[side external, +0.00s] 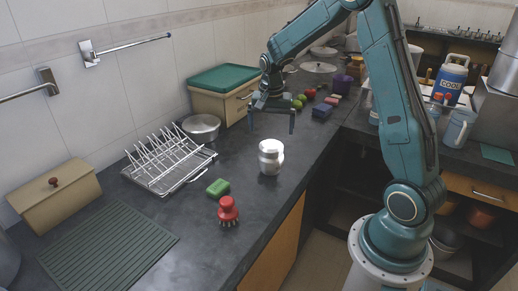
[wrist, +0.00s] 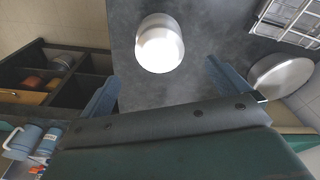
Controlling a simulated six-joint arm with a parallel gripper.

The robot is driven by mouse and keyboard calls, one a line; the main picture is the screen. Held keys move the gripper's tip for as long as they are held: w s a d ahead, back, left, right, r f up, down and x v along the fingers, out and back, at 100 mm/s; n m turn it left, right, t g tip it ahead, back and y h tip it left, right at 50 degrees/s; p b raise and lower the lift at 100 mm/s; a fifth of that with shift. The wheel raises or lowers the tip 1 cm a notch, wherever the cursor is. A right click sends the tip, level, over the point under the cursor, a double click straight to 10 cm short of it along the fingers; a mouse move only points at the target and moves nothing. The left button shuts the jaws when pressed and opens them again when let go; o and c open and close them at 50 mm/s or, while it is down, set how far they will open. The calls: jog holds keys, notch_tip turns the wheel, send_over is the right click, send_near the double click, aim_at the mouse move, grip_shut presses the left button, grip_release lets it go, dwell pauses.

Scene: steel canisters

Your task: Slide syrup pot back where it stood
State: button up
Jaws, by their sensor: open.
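The syrup pot is probably the small white and steel canister (side external: 271,157) standing upright on the dark counter (side external: 190,225). In the wrist view the canister (wrist: 160,43) shows from above, ahead of the fingers and centred a little left of the gap's middle. My gripper (side external: 272,126) is open and empty, above the counter and behind the canister in the side view. Its two fingers (wrist: 161,88) are spread wide in the wrist view, and neither touches the canister. No label can be read on the canister.
A red brush (side external: 228,210) and green sponge (side external: 218,187) lie in front-left of the canister. A wire dish rack (side external: 170,160) and steel bowl (side external: 201,127) stand left. The counter's front edge drops off at right.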

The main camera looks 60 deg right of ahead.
jog(key=shift+a+r, duration=0.15)
jog(key=shift+r, duration=0.75)
jog(key=shift+a+r, duration=0.1)
jog(key=shift+r, duration=0.8)
jog(key=shift+s, duration=0.1)
jog(key=s+a+r+n+t, duration=0.3)
jog(key=s+a+r+n, duration=0.4)
jog(key=s+a+r, duration=0.35)
jog(key=s+a+r+n+t+y, duration=0.1)
jog(key=s+a+n+t, duration=0.1)
jog(key=s+a+n, duration=0.4)
jog(key=shift+s+a+r+n, duration=0.15)
jog(key=shift+s+a+n, duration=0.15)
jog(key=shift+s+a, duration=2)
jog(key=shift+s+d, duration=0.75)
